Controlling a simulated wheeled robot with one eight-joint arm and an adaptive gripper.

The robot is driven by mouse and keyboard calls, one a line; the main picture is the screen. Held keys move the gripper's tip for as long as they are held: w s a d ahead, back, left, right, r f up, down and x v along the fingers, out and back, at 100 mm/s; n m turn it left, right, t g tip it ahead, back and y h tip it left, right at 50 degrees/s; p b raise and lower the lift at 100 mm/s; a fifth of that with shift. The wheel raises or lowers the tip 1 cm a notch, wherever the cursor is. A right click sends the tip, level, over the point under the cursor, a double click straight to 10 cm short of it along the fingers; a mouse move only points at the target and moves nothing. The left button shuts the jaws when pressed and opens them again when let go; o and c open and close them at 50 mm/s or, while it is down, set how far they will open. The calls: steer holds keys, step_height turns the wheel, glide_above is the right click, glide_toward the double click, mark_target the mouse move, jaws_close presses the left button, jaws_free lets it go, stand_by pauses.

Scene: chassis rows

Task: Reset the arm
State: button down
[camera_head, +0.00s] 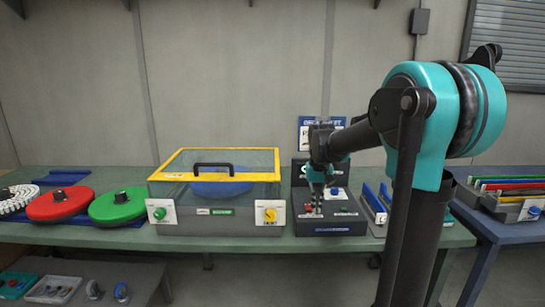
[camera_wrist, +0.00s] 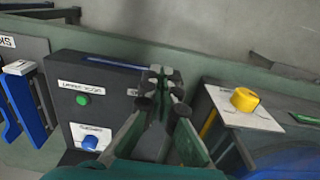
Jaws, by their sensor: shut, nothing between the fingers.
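My arm rises at the right of the head view and reaches left over the bench. The panel carries a green button (camera_wrist: 83,100) and a blue knob (camera_wrist: 90,142). I cannot tell whether the fingertips touch the box. The gripper hides part of the panel.
A clear bin with a yellow rim (camera_head: 215,152) stands left of the box, with a yellow knob (camera_head: 270,215) on its front. Red (camera_head: 60,204) and green (camera_head: 118,205) discs lie farther left. A blue-and-white rack (camera_head: 375,207) is close on the right.

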steer(key=s+d+f+t, duration=0.2)
steer(key=s+f, duration=0.5)
steer(key=s, duration=0.3)
steer(key=s+d+f+t, duration=0.2)
steer(key=s+f, duration=0.5)
steer(key=s, duration=0.4)
steer(key=shift+s+f, duration=0.3)
steer(key=shift+f, duration=0.05)
